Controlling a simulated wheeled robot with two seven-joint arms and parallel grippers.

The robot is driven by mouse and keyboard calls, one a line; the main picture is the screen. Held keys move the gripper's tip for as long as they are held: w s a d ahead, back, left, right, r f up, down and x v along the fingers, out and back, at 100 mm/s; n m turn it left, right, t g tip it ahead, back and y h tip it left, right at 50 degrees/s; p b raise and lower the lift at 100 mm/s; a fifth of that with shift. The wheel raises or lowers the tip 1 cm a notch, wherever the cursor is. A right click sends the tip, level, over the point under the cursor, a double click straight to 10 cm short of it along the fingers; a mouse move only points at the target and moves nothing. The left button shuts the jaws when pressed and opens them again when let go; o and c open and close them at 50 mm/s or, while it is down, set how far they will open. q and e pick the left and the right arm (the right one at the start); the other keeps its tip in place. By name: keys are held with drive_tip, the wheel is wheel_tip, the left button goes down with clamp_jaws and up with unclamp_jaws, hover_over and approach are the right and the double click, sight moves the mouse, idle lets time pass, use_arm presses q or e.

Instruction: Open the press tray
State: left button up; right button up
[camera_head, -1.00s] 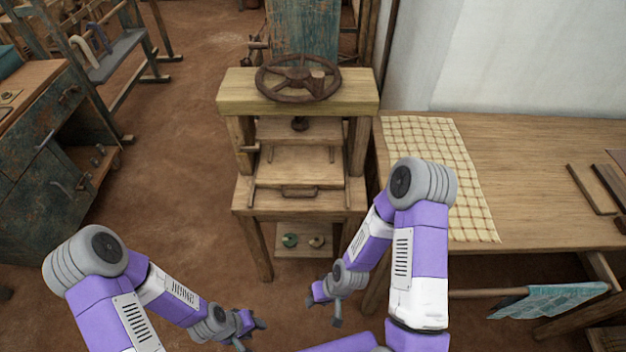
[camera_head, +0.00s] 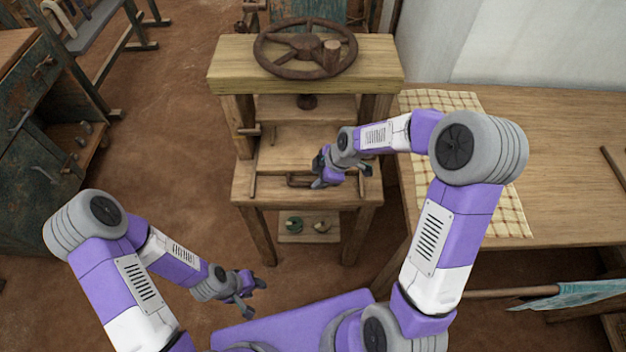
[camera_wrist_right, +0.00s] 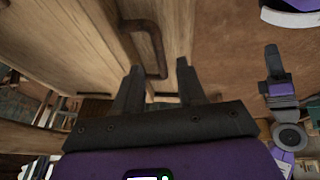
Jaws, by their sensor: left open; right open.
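The wooden press stands ahead of me, with its press tray (camera_head: 285,152) lying under the top beam. The tray's dark metal handle (camera_head: 297,181) is at its front edge, partly hidden by my right gripper. The handle (camera_wrist_right: 150,42) shows as a bent bar in the right wrist view. My right gripper (camera_head: 322,176) is open and empty at the handle's right end. In the right wrist view its two fingers (camera_wrist_right: 157,72) point toward the handle, whose lower end shows between them. My left gripper (camera_head: 252,290) is open and empty, low in front of the press and away from it.
A rusty handwheel (camera_head: 305,48) sits on the press's top beam. A low shelf (camera_head: 309,229) beneath holds small items. A wooden table (camera_head: 560,160) with a checked cloth (camera_head: 510,195) stands right. A worn cabinet (camera_head: 35,150) stands left. Bare floor lies between cabinet and press.

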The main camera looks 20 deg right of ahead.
sight(311, 183)
drive_tip(key=shift+b+x, duration=0.4)
drive_tip(key=shift+x, duration=1.6)
clamp_jaws()
